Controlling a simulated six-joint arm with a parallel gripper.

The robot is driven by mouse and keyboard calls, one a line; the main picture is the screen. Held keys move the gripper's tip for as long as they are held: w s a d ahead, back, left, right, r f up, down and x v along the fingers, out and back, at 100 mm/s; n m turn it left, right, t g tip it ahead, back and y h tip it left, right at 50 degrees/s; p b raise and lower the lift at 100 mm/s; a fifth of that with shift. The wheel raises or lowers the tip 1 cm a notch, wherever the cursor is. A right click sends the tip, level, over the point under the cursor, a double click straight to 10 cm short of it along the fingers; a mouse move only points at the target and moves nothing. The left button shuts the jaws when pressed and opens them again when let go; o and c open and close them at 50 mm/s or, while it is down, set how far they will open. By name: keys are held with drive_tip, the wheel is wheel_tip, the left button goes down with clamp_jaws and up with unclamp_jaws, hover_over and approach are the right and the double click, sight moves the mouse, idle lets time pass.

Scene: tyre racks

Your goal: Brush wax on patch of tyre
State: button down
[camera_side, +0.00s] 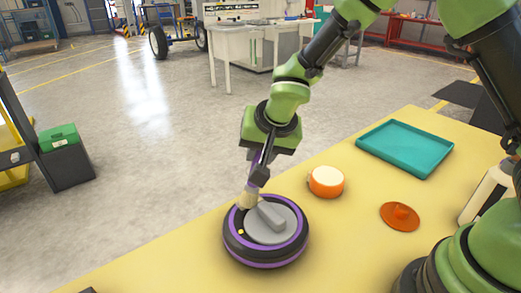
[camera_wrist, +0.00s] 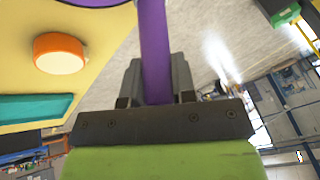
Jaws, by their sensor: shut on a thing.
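The tyre (camera_side: 265,258) lies flat on the yellow table, dark with a purple ring and a grey centre with a raised grey bar (camera_side: 270,216). A small yellow patch (camera_side: 241,232) shows on its left side. My gripper (camera_side: 259,176) is shut on the purple handle of a brush (camera_wrist: 154,50). The brush's pale bristles (camera_side: 247,199) point down at the tyre's upper left rim; I cannot tell if they touch it. An orange tub with a pale top (camera_side: 326,182), likely the wax, stands right of the tyre. The tub also shows in the wrist view (camera_wrist: 60,53).
An orange lid (camera_side: 400,216) lies right of the tub on the yellow table (camera_side: 345,240). A teal tray (camera_side: 405,148) lies at the back right. A white bottle (camera_side: 485,193) stands at the right edge. The table in front of the lid is clear.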

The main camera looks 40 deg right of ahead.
drive_tip(key=shift+d, duration=0.35)
drive_tip(key=shift+r, duration=3.6)
wheel_tip(320, 180, down, 6)
drive_tip(key=w+a, duration=0.1)
drive_tip(key=shift+f, duration=0.1)
drive_tip(key=shift+f, duration=0.55)
idle(1.8)
